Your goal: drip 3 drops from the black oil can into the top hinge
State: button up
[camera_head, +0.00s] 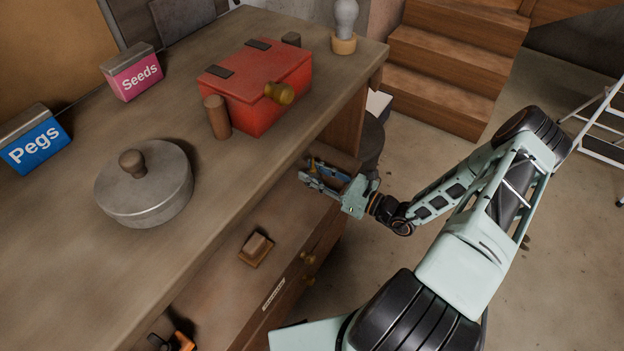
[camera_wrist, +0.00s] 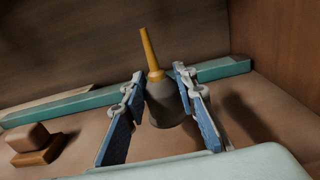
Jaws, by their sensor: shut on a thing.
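The black oil can (camera_wrist: 168,102) has a dark grey, cone-like body and a long yellow spout (camera_wrist: 149,55) that points up and tilts slightly left in the wrist view. My gripper (camera_wrist: 158,108) has its two blue-padded fingers on either side of the body and is shut on it. In the head view my gripper (camera_head: 314,178) reaches into the open space below the bench top, and the can is mostly hidden there. I cannot tell whether the can's base touches the surface below. I cannot make out the top hinge in either view.
A teal bar (camera_wrist: 95,104) lies behind the can, and a wooden block (camera_wrist: 36,143) sits to the left. The bench top (camera_head: 75,262) overhangs close to my gripper. It holds a red box (camera_head: 265,92) and a lidded tin (camera_head: 150,195).

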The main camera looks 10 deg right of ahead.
jog(key=f, duration=0.1)
jog(key=w+f, duration=0.1)
jog(key=f, duration=0.1)
jog(key=shift+f, duration=0.45)
jog(key=shift+f+b, duration=0.1)
jog(key=shift+b, duration=0.2)
jog(key=shift+f, duration=0.15)
jog(key=o, duration=1.2)
jog(key=v, duration=1)
jog(key=shift+s+d, duration=0.2)
jog(key=shift+d, duration=0.15)
